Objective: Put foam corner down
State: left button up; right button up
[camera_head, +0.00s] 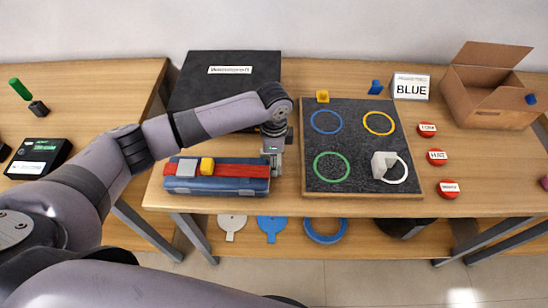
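A pale grey and white block (383,163), which looks like the foam corner, sits on the dark speckled board (350,115). It is at the upper left of the white ring (397,170), overlapping its edge. My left gripper (271,168) points down at the right end of a blue case (215,187), left of the board and well apart from the block. Its fingers are small and close to the case; I cannot tell whether they are open or hold anything. My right gripper is not in view.
The board also bears blue, yellow and green rings (332,166). A yellow piece (322,96) is at its back edge; a blue piece (375,87) stands behind it. Red round pads (437,157) and an open cardboard box (485,88) are on the right. A black case (230,70) lies behind my arm.

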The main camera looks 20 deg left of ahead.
pick_arm(q)
jog(key=shift+f, duration=0.1)
jog(key=o, duration=0.8)
jog(key=shift+o, duration=0.2)
notch_tip(320, 180, up, 12)
jog(key=b, duration=0.1)
